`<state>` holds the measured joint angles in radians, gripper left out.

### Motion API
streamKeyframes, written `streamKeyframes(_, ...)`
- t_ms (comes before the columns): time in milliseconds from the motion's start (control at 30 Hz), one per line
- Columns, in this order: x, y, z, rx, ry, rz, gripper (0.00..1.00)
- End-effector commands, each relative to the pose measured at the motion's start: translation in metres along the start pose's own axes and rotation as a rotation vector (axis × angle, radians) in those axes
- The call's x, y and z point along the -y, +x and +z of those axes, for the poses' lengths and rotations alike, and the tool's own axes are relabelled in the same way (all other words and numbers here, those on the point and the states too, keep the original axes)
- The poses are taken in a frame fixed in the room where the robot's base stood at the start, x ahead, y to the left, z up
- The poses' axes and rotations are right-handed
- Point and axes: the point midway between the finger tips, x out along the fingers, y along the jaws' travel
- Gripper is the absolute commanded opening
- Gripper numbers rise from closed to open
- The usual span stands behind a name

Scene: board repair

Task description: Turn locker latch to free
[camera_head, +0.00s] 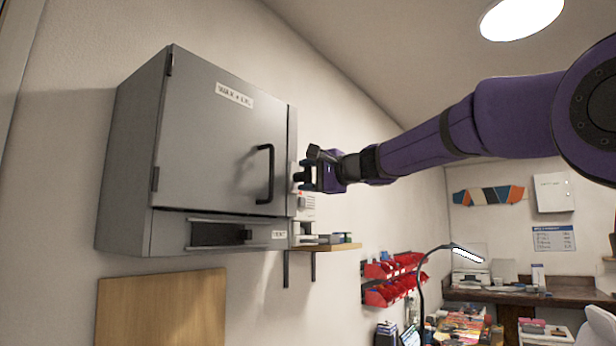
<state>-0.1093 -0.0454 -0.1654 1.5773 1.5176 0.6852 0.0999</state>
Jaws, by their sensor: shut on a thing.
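The grey locker (205,140) hangs on the left wall with its door closed. It has a white label and a black bar handle (265,174) near the door's right side. My gripper (302,176) reaches in from the right, just past the locker's right edge, at about handle height. Its jaws are shut on the locker latch there. The latch itself is mostly hidden by the fingers, and I cannot tell its angle. The black handle stands apart from my gripper, to its left.
Below the door is a vent slot (218,234) with a dark block. A small wooden shelf (330,247) with small items sits right of and below the locker. Red bins (380,296) hang farther along the wall. A workbench (510,297) and desk lamp (466,254) stand at the back right.

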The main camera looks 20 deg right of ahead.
Motion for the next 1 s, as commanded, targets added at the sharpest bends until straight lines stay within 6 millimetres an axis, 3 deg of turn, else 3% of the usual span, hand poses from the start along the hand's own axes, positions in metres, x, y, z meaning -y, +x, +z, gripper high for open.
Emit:
streamKeyframes(667,-0.0017,0.0003,0.0001,0.001,-0.056,0.003,0.27)
streamKeyframes(700,-0.0018,0.0003,0.0001,0.001,-0.056,0.003,0.60)
streamKeyframes(767,-0.0016,0.0003,0.0000,0.001,-0.056,0.003,0.74)
streamKeyframes(1000,-0.0010,0.0001,0.0000,0.000,-0.056,0.001,0.77)
